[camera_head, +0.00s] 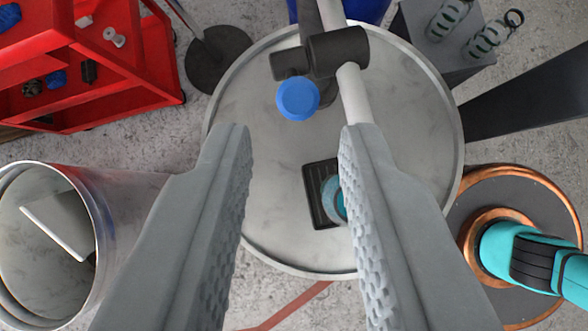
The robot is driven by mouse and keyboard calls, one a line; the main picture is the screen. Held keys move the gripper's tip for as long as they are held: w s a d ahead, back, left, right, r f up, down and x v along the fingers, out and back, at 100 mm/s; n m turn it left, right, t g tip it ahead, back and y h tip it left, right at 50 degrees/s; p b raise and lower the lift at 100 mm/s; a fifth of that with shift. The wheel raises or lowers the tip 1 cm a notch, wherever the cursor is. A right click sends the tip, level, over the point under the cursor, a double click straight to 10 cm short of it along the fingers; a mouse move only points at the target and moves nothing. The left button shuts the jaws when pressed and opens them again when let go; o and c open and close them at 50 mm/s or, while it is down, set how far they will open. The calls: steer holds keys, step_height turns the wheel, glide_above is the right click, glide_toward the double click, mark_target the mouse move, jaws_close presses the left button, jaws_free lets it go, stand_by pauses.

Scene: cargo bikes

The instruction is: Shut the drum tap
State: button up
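I cannot make out the drum tap for certain. A blue object (362,10), perhaps a drum, is cut off by the top edge, and no tap shows on it. A black fitting (338,52) with a round blue knob (298,99) sits on a pale pole (354,95) in the upper middle; I cannot tell whether it is the tap. My gripper (296,136) is open and empty. Its two grey fingers are wide apart, and the knob appears beyond the tips, between them. I see no contact with it.
A round grey top (262,215) lies below, bearing a black tray (310,190) and a teal round item (332,196), partly hidden by my right finger. A red cart (150,55) stands upper left, a metal bin (115,215) lower left, a copper-rimmed disc (470,215) lower right.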

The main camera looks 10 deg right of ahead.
steer(key=v, duration=1)
steer(key=shift+r, duration=0.2)
steer(key=shift+s+a, duration=0.1)
steer(key=shift+a, duration=0.05)
